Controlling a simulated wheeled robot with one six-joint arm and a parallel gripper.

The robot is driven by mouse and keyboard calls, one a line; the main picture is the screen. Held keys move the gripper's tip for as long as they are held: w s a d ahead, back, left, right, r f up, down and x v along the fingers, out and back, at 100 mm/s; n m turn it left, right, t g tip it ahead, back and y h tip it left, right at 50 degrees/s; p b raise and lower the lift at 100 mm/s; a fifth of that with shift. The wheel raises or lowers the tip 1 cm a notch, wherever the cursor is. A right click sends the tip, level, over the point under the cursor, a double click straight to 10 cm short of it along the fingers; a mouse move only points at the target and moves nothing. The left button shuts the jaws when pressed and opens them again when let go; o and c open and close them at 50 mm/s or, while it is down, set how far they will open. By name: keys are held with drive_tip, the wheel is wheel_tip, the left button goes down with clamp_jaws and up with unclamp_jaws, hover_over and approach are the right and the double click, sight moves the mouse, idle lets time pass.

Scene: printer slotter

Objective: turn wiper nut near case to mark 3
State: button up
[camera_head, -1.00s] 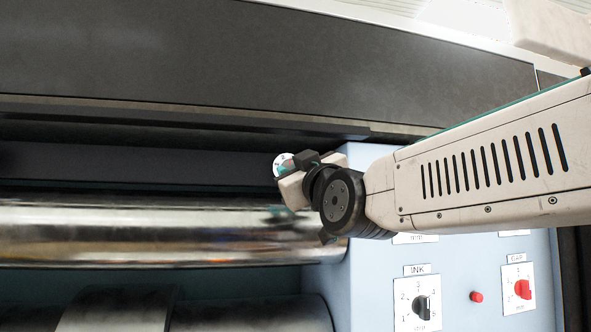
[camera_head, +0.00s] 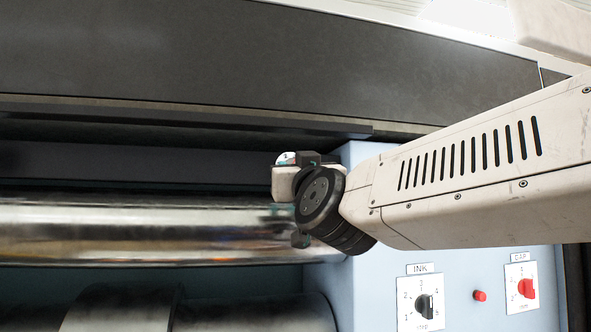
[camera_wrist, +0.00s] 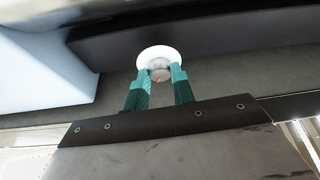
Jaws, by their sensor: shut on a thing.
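In the head view, the white dial plate (camera_head: 286,157) shows only partly, above the steel roller's right end. My gripper's body and wrist hide the nut there. The numbers on the dial are too small to read, so I cannot tell which mark the nut points to.
A shiny steel roller (camera_head: 130,232) runs below the dial. The light blue case (camera_head: 368,285) stands to the right, with an INK knob (camera_head: 424,305), a red button (camera_head: 480,296) and a red CAP knob (camera_head: 526,288). A dark cover (camera_head: 250,60) spans above.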

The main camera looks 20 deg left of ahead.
drive_tip(key=o, duration=1)
drive_tip(key=v, duration=0.7)
drive_tip(key=shift+s+d+f, duration=0.15)
drive_tip(key=shift+s+d, duration=0.05)
drive_tip(key=shift+s, duration=0.1)
